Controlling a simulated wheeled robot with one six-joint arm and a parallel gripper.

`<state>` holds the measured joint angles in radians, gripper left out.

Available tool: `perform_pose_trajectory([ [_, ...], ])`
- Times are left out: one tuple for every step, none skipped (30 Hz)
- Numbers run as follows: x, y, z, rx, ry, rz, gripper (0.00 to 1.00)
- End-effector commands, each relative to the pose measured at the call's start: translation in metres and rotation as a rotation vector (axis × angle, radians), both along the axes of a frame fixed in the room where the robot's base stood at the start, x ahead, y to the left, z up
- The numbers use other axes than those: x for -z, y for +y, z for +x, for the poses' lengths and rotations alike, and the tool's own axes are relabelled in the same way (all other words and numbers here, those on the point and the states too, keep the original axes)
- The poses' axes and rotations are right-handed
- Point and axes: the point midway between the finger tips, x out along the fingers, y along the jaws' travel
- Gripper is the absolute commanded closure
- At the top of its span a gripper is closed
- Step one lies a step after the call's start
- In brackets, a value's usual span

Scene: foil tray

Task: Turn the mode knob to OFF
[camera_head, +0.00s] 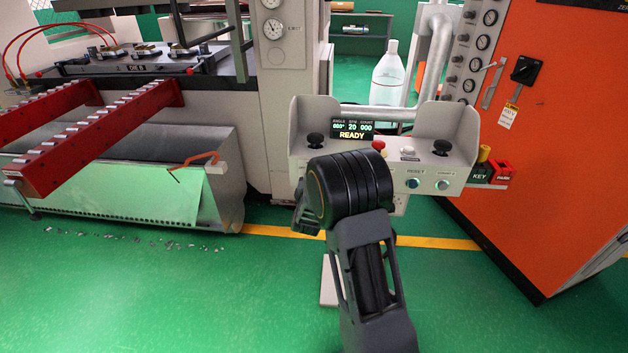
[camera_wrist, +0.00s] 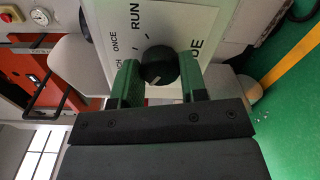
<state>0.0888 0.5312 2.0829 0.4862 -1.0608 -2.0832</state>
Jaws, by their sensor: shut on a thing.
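The black mode knob (camera_wrist: 160,68) sits on a white label plate (camera_wrist: 178,22) in the wrist view. My gripper (camera_wrist: 158,62) is shut on the knob, with one green finger on each side of it. No OFF label is visible. A short white mark shows on the knob's lower left part in the picture. In the head view my arm hides the knob and the gripper's fingers.
An orange cabinet (camera_head: 560,140) stands to the right. A red-railed press table (camera_head: 95,125) is at left. Green floor is open in front.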

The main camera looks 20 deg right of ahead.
Motion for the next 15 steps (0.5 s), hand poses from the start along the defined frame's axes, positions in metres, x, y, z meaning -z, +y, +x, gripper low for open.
perform_pose_trajectory([
  [0.0004, -0.0002, -0.0001, 0.000, 0.002, -0.002, 0.84],
  [0.0004, -0.0002, -0.0001, 0.000, 0.003, -0.003, 0.84],
  [0.0005, -0.0002, -0.0001, 0.000, 0.003, -0.003, 0.84],
  [0.0005, -0.0002, -0.0001, 0.000, 0.003, -0.003, 0.84],
  [0.0005, -0.0002, -0.0001, 0.000, 0.003, -0.003, 0.84],
  [0.0005, -0.0002, -0.0001, 0.000, 0.003, -0.003, 0.84],
  [0.0005, -0.0002, -0.0001, 0.000, 0.003, -0.003, 0.84],
  [0.0005, -0.0002, -0.0001, 0.000, 0.003, -0.003, 0.84],
  [0.0005, -0.0002, -0.0001, 0.000, 0.003, -0.003, 0.84],
  [0.0005, -0.0002, -0.0001, 0.000, 0.003, -0.003, 0.84],
  [0.0005, -0.0002, -0.0001, 0.000, 0.003, -0.003, 0.58],
  [0.0005, -0.0002, -0.0001, 0.000, 0.002, -0.002, 0.55],
  [0.0004, -0.0002, -0.0001, 0.000, 0.002, -0.002, 0.52],
  [0.0004, -0.0002, -0.0001, 0.000, 0.002, -0.002, 0.49],
  [0.0004, -0.0001, -0.0001, 0.000, 0.002, -0.002, 0.45],
])
